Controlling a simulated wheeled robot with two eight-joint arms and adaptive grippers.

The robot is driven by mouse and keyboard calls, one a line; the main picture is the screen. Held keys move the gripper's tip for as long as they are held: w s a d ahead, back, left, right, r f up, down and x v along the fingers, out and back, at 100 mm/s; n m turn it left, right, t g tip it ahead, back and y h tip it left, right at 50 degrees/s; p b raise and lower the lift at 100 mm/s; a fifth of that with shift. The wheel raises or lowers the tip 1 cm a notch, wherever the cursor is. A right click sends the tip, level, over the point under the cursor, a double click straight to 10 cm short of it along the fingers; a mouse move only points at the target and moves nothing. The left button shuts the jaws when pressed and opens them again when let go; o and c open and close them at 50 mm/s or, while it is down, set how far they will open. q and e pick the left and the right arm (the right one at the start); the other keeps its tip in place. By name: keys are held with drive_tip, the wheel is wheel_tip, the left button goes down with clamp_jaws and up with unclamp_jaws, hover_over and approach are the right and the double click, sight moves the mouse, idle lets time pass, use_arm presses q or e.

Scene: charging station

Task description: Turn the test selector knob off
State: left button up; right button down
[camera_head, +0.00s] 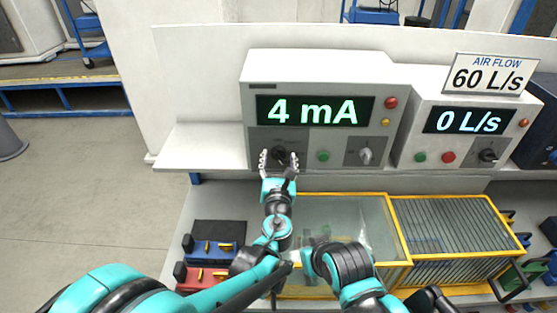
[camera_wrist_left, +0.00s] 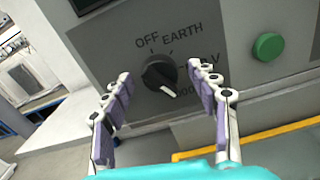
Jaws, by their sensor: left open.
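The test selector knob (camera_wrist_left: 160,75) is a round black knob on the grey panel of the "4 mA" tester (camera_head: 310,72). Labels OFF, EARTH and a partly hidden V scale surround it in the left wrist view. Its white mark points to the lower right, away from OFF at the upper left. In the head view the knob (camera_head: 279,155) shows between the fingers of my left gripper (camera_head: 278,158). The left gripper (camera_wrist_left: 160,73) is open, one finger on either side of the knob; contact is not visible. My right arm shows at lower centre, but its fingers cannot be made out.
A green button (camera_wrist_left: 268,46) is right of the knob. The tester also has a grey switch (camera_head: 366,156), a red lamp (camera_head: 391,103) and a yellow lamp (camera_head: 386,122). The "0 L/s" unit (camera_head: 408,140) stands to the right. A yellow-framed glass box (camera_head: 350,196) lies below.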

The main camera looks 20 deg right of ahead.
use_arm(q)
drive_tip(key=c, duration=1.2)
drive_tip(key=shift+o, duration=0.2)
